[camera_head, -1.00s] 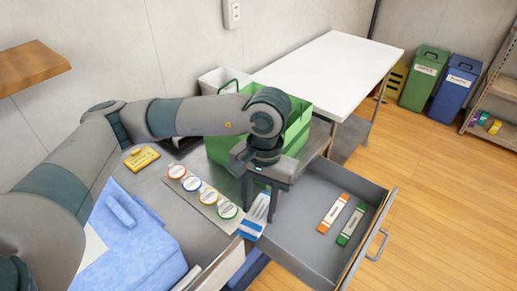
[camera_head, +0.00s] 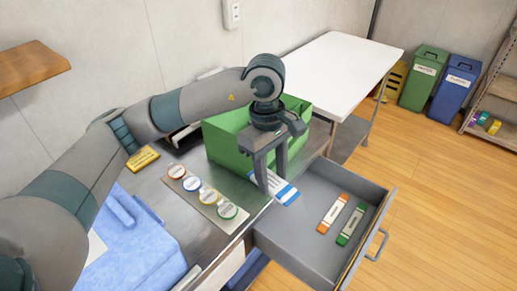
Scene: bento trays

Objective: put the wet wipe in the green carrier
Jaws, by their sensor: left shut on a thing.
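The wet wipe, a flat white and blue packet (camera_head: 288,195), is in the fingers of my left gripper (camera_head: 272,182). The gripper points down and is shut on it. The packet appears raised, over the back left corner of the open drawer, in front of the green carrier. The green carrier (camera_head: 228,150) is an open-topped box against the wall side. My left gripper and wrist hide part of its front and right side, and its inside is mostly hidden. My right gripper is not in view.
An open grey drawer (camera_head: 290,235) holds an orange and white packet (camera_head: 333,213) and a green and white packet (camera_head: 351,223). A strip with several round lids (camera_head: 208,196), a yellow packet (camera_head: 143,158) and blue cloth (camera_head: 125,250) lie left. A white table (camera_head: 335,65) stands behind.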

